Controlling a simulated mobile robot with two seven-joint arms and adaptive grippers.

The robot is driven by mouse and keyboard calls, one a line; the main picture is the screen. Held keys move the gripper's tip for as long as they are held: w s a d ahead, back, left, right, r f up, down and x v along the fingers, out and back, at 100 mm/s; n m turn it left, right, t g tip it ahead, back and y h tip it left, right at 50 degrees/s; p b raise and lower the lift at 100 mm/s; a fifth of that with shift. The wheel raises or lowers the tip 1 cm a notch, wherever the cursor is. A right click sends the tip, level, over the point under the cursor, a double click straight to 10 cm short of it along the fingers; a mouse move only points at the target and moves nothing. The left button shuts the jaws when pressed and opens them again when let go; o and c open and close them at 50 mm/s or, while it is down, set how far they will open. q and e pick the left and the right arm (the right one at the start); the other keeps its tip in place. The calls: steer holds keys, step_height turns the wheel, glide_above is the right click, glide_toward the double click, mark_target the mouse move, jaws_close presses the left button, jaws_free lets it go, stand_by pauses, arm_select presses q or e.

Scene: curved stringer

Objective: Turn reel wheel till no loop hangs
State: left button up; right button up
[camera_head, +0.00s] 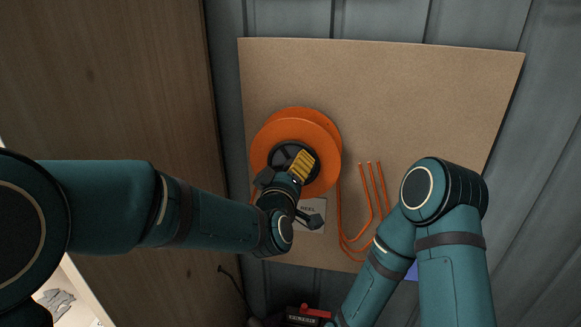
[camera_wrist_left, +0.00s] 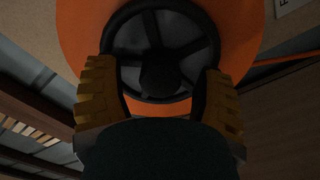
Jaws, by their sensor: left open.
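The orange reel (camera_head: 325,140) is mounted on a tan board, with a black spoked reel wheel (camera_head: 281,153) at its centre. An orange cable (camera_head: 340,215) hangs down from the reel's right side and bends in a low loop (camera_head: 352,246) in front of the board. My left gripper (camera_head: 300,166) is in front of the wheel and covers part of it. In the left wrist view my gripper (camera_wrist_left: 160,98) is open, its yellow-padded fingers either side of the black wheel (camera_wrist_left: 160,50). Contact cannot be told. My right gripper is out of view.
The tan board (camera_head: 400,90) hangs on a grey ribbed wall. A "REEL" label (camera_head: 312,212) is below the reel. Several upright orange cable strands (camera_head: 370,185) are to the right. A wooden panel (camera_head: 110,80) stands left. A red-and-black item (camera_head: 310,314) is at the bottom.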

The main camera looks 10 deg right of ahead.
arm_select(q)
steer(key=shift+w+d, duration=0.1)
steer(key=shift+w, duration=0.1)
jaws_close()
stand_by(0.3)
